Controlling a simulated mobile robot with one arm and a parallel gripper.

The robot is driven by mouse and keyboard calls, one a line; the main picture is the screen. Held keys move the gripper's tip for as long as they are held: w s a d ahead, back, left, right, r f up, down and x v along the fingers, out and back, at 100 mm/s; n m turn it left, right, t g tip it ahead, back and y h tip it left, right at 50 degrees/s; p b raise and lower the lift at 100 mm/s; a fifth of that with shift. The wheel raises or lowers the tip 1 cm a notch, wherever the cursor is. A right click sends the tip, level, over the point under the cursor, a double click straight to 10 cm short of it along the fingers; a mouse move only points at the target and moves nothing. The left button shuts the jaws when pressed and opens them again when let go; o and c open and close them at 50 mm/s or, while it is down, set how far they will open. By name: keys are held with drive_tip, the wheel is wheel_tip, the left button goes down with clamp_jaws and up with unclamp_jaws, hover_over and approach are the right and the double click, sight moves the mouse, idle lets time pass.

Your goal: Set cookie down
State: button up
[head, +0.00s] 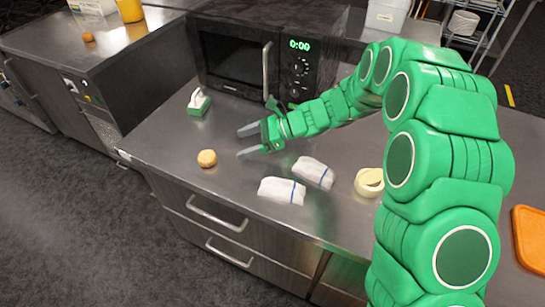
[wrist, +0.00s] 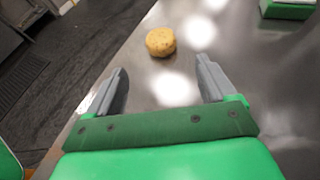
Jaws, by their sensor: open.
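A round golden-brown cookie (head: 207,158) lies on the steel counter (head: 160,140) near its front edge, left of my gripper. It also shows in the wrist view (wrist: 160,42), ahead of the fingertips and between their lines. My gripper (head: 247,142) is open and empty, held over the counter to the right of the cookie. Its two grey fingers (wrist: 162,80) are spread apart in the wrist view, and neither touches the cookie. Another small round brown item (head: 88,37) sits on the far left counter; I cannot tell whether it is a cookie.
A green-and-white box (head: 198,104) stands behind the cookie. A microwave (head: 255,55) is at the back. An orange board (head: 530,238) is at the far right. The counter around the cookie is clear.

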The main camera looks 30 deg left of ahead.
drive_tip(key=shift+d, duration=0.1)
drive_tip(key=s+d+r+n+h, duration=0.2)
drive_tip(key=s+d+r+n, duration=0.2)
drive_tip(key=d+r, duration=0.45)
drive_tip(key=s+d+r+n+t+h, duration=0.1)
drive_tip(key=s+d+r+n+h, duration=0.1)
drive_tip(key=s+d, duration=0.5)
drive_tip(key=s+d+r+n+t+h, duration=0.1)
drive_tip(key=s+d, duration=0.6)
drive_tip(key=d, duration=1.2)
drive_tip(key=s+d+r+n+t+h, duration=0.2)
drive_tip(key=s+d+n+h, duration=0.3)
drive_tip(key=d, duration=0.8)
drive_tip(key=shift+s+d+r+t+h, duration=0.35)
drive_tip(key=shift+s+h, duration=0.45)
drive_tip(key=shift+s, duration=0.35)
drive_tip(key=shift+a, duration=0.1)
